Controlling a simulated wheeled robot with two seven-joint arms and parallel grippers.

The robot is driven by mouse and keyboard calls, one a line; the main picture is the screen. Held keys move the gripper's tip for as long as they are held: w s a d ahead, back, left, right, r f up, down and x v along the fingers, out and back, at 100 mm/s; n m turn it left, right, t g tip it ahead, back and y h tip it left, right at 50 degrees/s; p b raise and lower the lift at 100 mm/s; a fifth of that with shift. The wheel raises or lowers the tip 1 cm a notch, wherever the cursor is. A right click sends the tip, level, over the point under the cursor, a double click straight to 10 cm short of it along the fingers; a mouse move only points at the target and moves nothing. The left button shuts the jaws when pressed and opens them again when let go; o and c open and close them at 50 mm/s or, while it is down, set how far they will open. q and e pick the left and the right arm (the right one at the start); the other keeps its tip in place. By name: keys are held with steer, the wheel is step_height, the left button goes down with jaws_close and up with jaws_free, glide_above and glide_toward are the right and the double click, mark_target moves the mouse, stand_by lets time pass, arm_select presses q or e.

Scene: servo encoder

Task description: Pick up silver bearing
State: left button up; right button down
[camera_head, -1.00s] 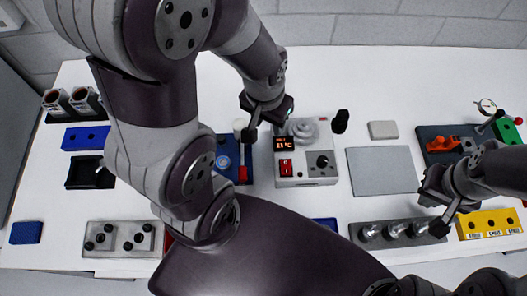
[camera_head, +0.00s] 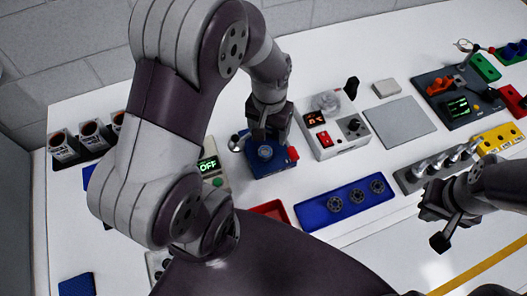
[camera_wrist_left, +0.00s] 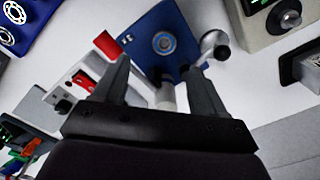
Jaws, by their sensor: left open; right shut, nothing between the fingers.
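A blue fixture (camera_head: 270,163) stands on the table with a ring-shaped silver part (camera_head: 265,152) on top. In the left wrist view the ring (camera_wrist_left: 163,42) lies flat on the blue block (camera_wrist_left: 150,25), beyond the fingertips. A long blue tray (camera_head: 318,213) holds several dark-grey bearings (camera_head: 335,204); its corner shows in the left wrist view. I cannot tell which ring is the task's silver bearing. My left gripper (camera_head: 265,135) is open and empty, close above the blue fixture, fingers spread toward it. My right gripper (camera_head: 441,235) is shut and empty at the right front.
A white heater box (camera_head: 335,138) stands right of the blue fixture, and a device reading OFF (camera_head: 209,165) stands left of it. A red tray (camera_head: 270,209) lies in front. A grey mat (camera_head: 402,125) is bare. A grey rack with pegs (camera_head: 410,178) is near my right gripper.

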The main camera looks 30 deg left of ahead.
arm_select(q)
glide_above(265, 153)
steer(key=f, duration=0.3)
steer(key=f+p, duration=0.1)
steer(key=f, duration=0.1)
steer(key=shift+s+a, duration=0.1)
steer(key=shift+s, duration=0.15)
steer(key=f, duration=0.3)
steer(key=shift+w+f, duration=0.15)
steer(key=shift+w, duration=0.15)
steer(key=shift+w+f, duration=0.15)
steer(key=shift+f, duration=0.2)
steer(key=shift+s+r, duration=0.1)
steer(key=shift+s, duration=0.1)
steer(key=c, duration=1.2)
step_height(265, 153, up, 10)
steer(key=shift+f+b, duration=0.1)
steer(key=shift+b, duration=0.2)
steer(key=shift+c, duration=0.2)
arm_select(e)
steer(key=shift+s+a+r, duration=0.15)
steer(key=shift+s+r, duration=0.25)
